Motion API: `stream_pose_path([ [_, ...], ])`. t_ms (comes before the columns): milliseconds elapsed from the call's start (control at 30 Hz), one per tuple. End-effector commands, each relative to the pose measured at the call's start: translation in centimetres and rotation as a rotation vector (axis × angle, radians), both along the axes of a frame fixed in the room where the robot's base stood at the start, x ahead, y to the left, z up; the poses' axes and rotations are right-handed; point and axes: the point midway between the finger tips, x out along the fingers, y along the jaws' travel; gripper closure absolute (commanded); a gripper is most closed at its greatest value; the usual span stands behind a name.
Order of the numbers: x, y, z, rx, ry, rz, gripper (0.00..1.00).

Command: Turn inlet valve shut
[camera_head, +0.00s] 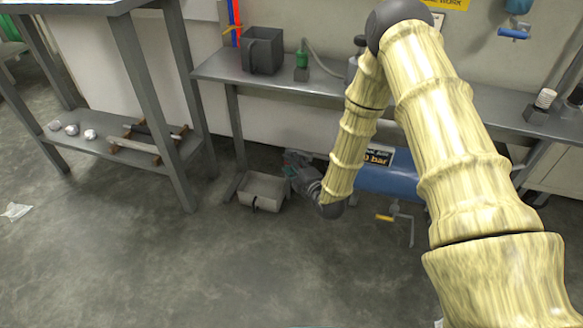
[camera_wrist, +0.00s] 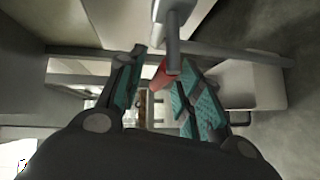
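My gripper (camera_head: 297,163) is low down under the bench, beside the left end of a blue tank (camera_head: 388,180). In the wrist view its teal-padded fingers (camera_wrist: 160,92) are apart. A red piece (camera_wrist: 160,76), which looks like a valve handle, shows between the fingers beside a grey metal stem (camera_wrist: 172,42). I cannot tell whether a pad touches it. In the head view this piece is hidden by my gripper and arm. A yellow-handled lever (camera_head: 384,218) sits below the tank. None of these is readably marked as the inlet valve.
A grey open bin (camera_head: 262,190) stands on the floor close to my gripper. The bench (camera_head: 325,84) is above. A table (camera_head: 105,150) with a lower shelf stands at left. A blue-handled valve (camera_head: 513,33) is on the wall. The front floor is clear.

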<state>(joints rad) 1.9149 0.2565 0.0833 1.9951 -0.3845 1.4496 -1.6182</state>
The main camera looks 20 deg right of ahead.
Motion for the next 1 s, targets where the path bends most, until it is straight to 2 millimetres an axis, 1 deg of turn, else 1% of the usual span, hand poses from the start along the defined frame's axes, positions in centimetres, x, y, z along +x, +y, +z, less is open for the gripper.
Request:
stream_pose_path([
  [133, 0.77, 0.14, -0.09, 0.000, -0.001, 0.000, 0.65],
  [433, 0.88, 0.17, -0.05, 0.000, 0.000, 0.000, 0.65],
  [567, 0.86, 0.17, -0.07, 0.000, 0.000, 0.000, 0.88],
  [600, 0.86, 0.17, -0.07, 0.000, 0.000, 0.000, 0.96],
  [633, 0.85, 0.16, -0.07, 0.000, 0.000, 0.000, 1.00],
  [867, 0.85, 0.20, -0.09, 0.000, 0.000, 0.000, 1.00],
  [1000, 1.00, 0.81, -0.07, 0.009, -0.006, 0.008, 1.00],
])
